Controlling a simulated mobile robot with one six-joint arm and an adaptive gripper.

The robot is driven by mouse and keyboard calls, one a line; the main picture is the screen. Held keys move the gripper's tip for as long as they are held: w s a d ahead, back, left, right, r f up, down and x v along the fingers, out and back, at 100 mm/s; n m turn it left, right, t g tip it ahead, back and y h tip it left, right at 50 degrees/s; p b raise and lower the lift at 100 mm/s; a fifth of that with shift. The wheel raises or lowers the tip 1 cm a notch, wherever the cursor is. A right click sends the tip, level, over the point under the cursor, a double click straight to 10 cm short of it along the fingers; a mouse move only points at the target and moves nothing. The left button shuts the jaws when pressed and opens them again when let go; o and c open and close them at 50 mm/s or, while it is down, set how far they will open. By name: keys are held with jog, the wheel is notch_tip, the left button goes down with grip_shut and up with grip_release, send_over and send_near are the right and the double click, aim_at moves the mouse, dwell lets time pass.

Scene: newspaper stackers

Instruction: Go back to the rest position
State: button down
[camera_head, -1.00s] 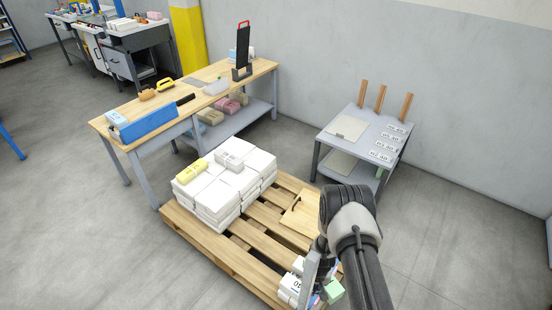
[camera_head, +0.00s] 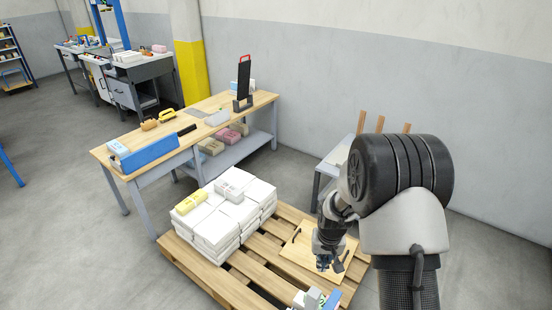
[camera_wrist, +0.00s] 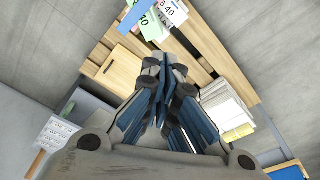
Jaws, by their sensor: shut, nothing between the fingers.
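My gripper (camera_head: 324,262) is at the lower right of the head view, above the right part of the wooden pallet (camera_head: 206,270). In the wrist view the blue-padded fingers (camera_wrist: 158,70) are drawn together with nothing held between them. The pallet also shows below the fingers in the wrist view (camera_wrist: 198,66). My arm's large dark joint covers the right side of the head view and hides much of the grey side table.
White newspaper stacks (camera_head: 232,211) fill the pallet's left part. A wooden board with handles (camera_head: 300,252) lies on its right, with printed bundles (camera_head: 308,300) at the front corner. A workbench (camera_head: 170,128) stands behind. Open floor lies left.

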jog(key=s+r+t, duration=0.1)
jog(key=s+r, duration=0.5)
jog(key=r, duration=0.6)
jog(key=s+r+t, duration=0.1)
jog(key=s+r, duration=0.4)
jog(key=r, duration=0.8)
jog(key=s+r, duration=0.3)
jog(key=s, duration=0.5)
jog(key=s+r+t, duration=0.1)
jog(key=s+r, duration=0.1)
jog(key=s, duration=0.7)
jog(key=shift+s+r+n, duration=0.25)
jog(key=shift+r+n, duration=0.15)
jog(key=shift+d, duration=0.1)
